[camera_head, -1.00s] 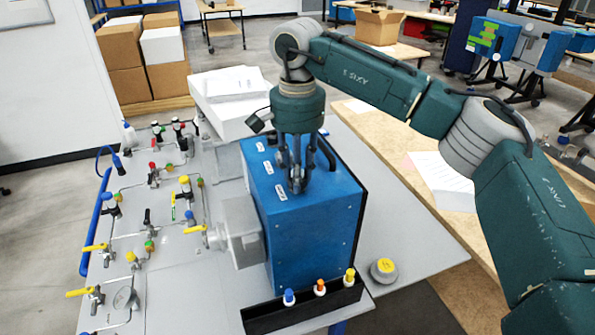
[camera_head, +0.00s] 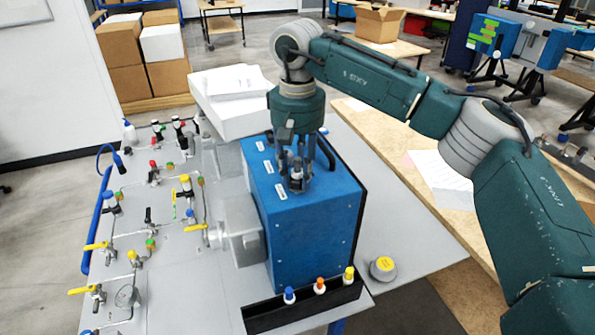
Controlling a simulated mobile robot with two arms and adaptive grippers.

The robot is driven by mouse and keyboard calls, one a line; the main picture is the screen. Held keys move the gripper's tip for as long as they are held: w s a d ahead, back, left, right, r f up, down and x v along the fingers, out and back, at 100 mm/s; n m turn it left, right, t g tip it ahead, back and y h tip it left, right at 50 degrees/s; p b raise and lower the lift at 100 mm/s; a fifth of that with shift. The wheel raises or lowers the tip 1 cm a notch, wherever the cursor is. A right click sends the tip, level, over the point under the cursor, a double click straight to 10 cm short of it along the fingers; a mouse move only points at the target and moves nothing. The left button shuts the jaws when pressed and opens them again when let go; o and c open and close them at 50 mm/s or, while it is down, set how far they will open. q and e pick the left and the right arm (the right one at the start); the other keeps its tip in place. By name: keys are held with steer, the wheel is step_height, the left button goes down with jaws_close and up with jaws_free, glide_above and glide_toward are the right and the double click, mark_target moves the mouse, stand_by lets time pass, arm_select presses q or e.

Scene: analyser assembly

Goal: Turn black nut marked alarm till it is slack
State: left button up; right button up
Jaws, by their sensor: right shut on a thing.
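The blue analyser box (camera_head: 312,238) stands on the grey table, with several small white labels along its top. My right gripper (camera_head: 297,186) points straight down onto the top of the box, near the front label (camera_head: 279,192). Its fingers are shut around a small fitting on the top. The fingers hide most of that fitting, and I cannot make out its colour or read the label. No other black nut shows clearly on the box top. My left gripper is not in view.
A black tray (camera_head: 262,318) with blue, orange and yellow capped bottles stands at the front edge. A yellow-topped grey round piece (camera_head: 383,268) sits to the right. Pipes and valves fill the panel on the left.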

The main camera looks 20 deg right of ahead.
steer(key=shift+s+f+n, duration=0.1)
steer(key=shift+f+n, duration=0.05)
steer(key=shift+n, duration=0.25)
steer(key=o, duration=1.2)
steer(key=shift+r, duration=0.25)
step_height(320, 180, up, 12)
steer(key=shift+f, duration=0.2)
